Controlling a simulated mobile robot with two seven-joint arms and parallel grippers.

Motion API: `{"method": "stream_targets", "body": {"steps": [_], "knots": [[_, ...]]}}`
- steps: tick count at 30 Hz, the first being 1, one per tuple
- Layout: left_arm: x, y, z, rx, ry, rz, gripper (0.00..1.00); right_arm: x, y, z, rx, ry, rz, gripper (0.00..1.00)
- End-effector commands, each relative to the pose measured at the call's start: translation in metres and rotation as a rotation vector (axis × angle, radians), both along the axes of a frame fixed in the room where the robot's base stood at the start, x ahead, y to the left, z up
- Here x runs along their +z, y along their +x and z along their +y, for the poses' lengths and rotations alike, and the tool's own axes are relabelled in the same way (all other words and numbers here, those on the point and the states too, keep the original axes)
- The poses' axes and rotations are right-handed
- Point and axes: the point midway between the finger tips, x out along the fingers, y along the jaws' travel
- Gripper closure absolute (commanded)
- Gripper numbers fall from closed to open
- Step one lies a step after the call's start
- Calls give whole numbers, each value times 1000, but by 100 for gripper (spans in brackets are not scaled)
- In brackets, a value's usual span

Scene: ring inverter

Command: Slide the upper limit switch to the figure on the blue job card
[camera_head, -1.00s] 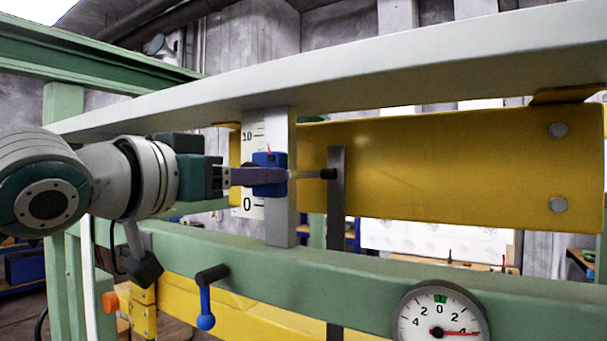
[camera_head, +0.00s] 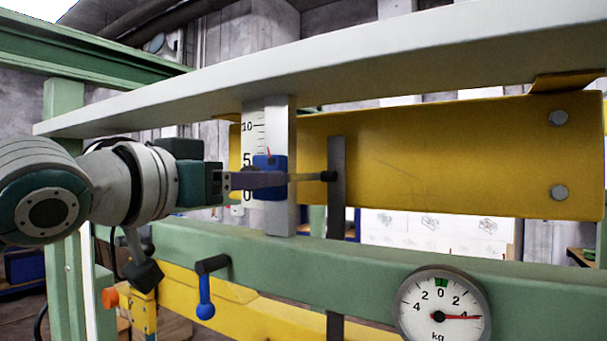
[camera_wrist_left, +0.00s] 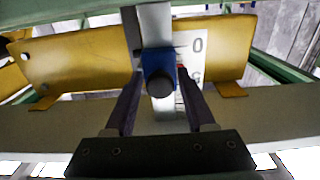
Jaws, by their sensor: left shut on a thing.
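The upper limit switch is a blue block (camera_head: 268,160) on a vertical metal rail (camera_head: 282,215) beside a white scale (camera_head: 252,120) marked 0, 5 and 10. My left gripper (camera_head: 268,180) comes in from the left and is shut on the blue block. In the left wrist view the block (camera_wrist_left: 158,62), with a dark round knob, lies between my two fingers. My right gripper is not in view. I see no blue job card.
A pale beam (camera_head: 340,75) runs across above the rail, and a green beam (camera_head: 370,262) below. A yellow plate (camera_head: 450,155) stands right of a dark vertical bar (camera_head: 336,200). A blue-handled lever (camera_head: 205,298) and a kg dial (camera_head: 441,303) are at the front.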

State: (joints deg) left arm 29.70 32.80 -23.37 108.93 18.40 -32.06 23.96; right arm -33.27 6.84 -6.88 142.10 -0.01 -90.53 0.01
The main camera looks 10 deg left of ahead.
Motion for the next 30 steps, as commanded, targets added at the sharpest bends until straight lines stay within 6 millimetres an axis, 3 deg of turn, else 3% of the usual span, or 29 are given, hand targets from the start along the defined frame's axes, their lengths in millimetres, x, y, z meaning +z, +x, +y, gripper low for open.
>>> {"method": "stream_targets", "body": {"steps": [1, 7, 8, 11, 22, 30], "knots": [[-10, 0, 1, 3, 2, 10, 100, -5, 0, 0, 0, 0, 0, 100], [-6, 0, 1, 3, 3, 8, 100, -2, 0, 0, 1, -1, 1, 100], [-5, 0, 1, 3, 3, 8, 44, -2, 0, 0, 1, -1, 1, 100], [-5, 0, 1, 2, 2, 7, 33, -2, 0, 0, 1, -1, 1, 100], [-7, -5, 2, 1, 2, 6, 31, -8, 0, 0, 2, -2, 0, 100], [-12, -43, 16, 1, 6, 3, 31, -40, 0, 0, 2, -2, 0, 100]]}}
